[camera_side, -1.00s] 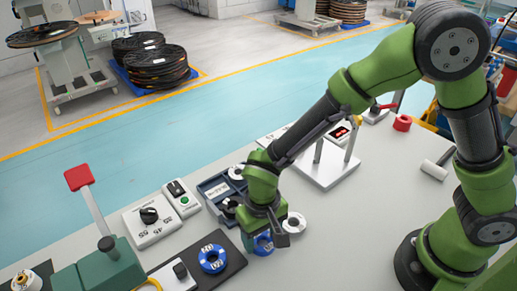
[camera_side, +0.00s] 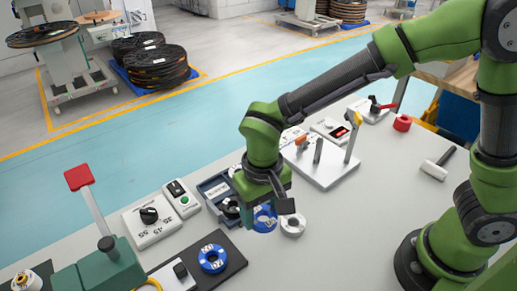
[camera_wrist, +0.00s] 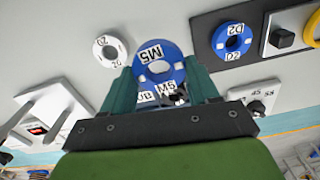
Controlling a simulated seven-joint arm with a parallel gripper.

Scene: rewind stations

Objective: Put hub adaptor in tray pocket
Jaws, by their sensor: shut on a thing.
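A blue ring-shaped hub adaptor marked M5 (camera_wrist: 160,58) is between the two teal fingers of my gripper (camera_wrist: 163,88) in the wrist view. My gripper (camera_side: 264,208) is shut on it. In the side view this blue adaptor (camera_side: 264,219) is tilted and held above the table, partly covered by the fingers. The dark blue-grey tray (camera_side: 213,188) lies just behind and left of my gripper. A white and a dark part show in its pockets. The gripper hides some of the tray. I cannot see the tray clearly in the wrist view.
Another blue ring marked D2 (camera_side: 212,258) lies on a dark mat (camera_side: 236,262). A white ring (camera_side: 293,224) lies right of my gripper. A knob box (camera_side: 150,222) and a switch box (camera_side: 180,198) stand left of the tray. A pale stand with posts (camera_side: 325,170) is behind right.

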